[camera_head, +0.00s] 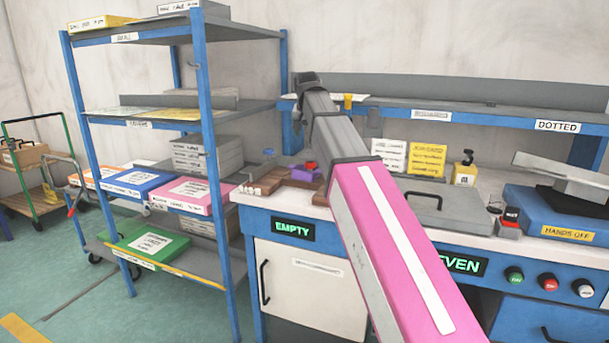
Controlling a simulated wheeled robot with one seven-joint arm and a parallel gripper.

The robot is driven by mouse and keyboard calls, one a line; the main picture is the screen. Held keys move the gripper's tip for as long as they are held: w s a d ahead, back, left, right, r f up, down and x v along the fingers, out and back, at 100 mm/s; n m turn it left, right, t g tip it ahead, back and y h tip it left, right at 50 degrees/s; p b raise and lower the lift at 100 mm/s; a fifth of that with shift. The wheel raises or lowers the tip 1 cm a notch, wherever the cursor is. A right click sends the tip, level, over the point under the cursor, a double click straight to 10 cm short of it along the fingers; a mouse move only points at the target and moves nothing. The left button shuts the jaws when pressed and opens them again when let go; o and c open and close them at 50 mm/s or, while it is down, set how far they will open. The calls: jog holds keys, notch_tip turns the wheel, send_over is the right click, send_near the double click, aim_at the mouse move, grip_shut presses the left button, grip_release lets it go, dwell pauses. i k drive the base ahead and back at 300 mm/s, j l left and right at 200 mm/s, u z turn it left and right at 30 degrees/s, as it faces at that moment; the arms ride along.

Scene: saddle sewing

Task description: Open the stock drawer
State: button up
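No front in view carries a readable "stock" label, so I cannot tell for certain which is the stock drawer. A blue drawer front (575,322) with a dark handle (552,336) shows at the lower right of the workbench, cut off by the picture's bottom edge. It looks shut. A white front (305,283) with an upright black handle (264,283) is shut under the "EMPTY" sign (293,229). My pink and grey arm crosses the middle and hides part of the bench front. Its far end is a dark joint; no gripper fingers show.
A blue-framed shelf rack (213,165) with coloured boxes stands left of the bench. Red, green and white buttons (550,282) sit on the bench front. A blue "HANDS OFF" machine (560,212) stands on the right of the top. Green floor (75,300) is clear at lower left.

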aim_at(516, 318)
jog(key=k, duration=1)
